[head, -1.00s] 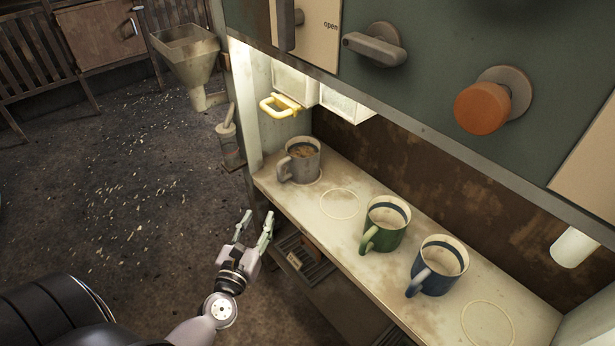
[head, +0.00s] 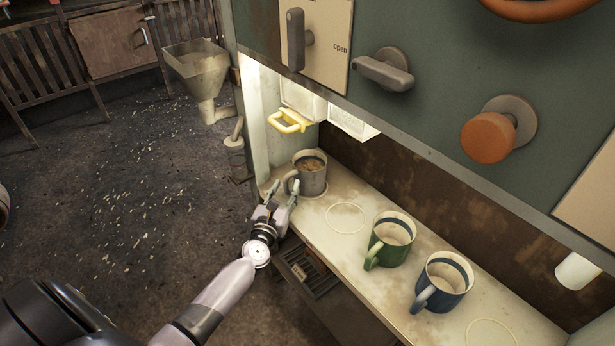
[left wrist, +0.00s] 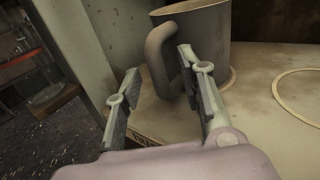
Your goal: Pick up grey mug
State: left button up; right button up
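The grey mug (head: 311,176) stands upright at the far left end of the shelf, with brown contents inside and its handle toward my left gripper. It also shows in the left wrist view (left wrist: 205,38), cut off at the top. My left gripper (head: 283,189) is open just in front of the mug's handle. In the left wrist view its fingers (left wrist: 157,75) are spread, and the handle (left wrist: 160,58) shows just beyond and between the tips. I cannot tell whether a finger touches the handle. My right gripper is not in view.
A green mug (head: 393,242) and a blue mug (head: 444,283) stand farther right on the shelf (head: 345,245).

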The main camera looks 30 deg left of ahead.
pick_arm(q)
jog(key=shift+w+a+f, duration=0.1)
jog(key=shift+w+a, duration=0.05)
jog(key=shift+w, duration=0.45)
grip_shut()
dwell(0.4)
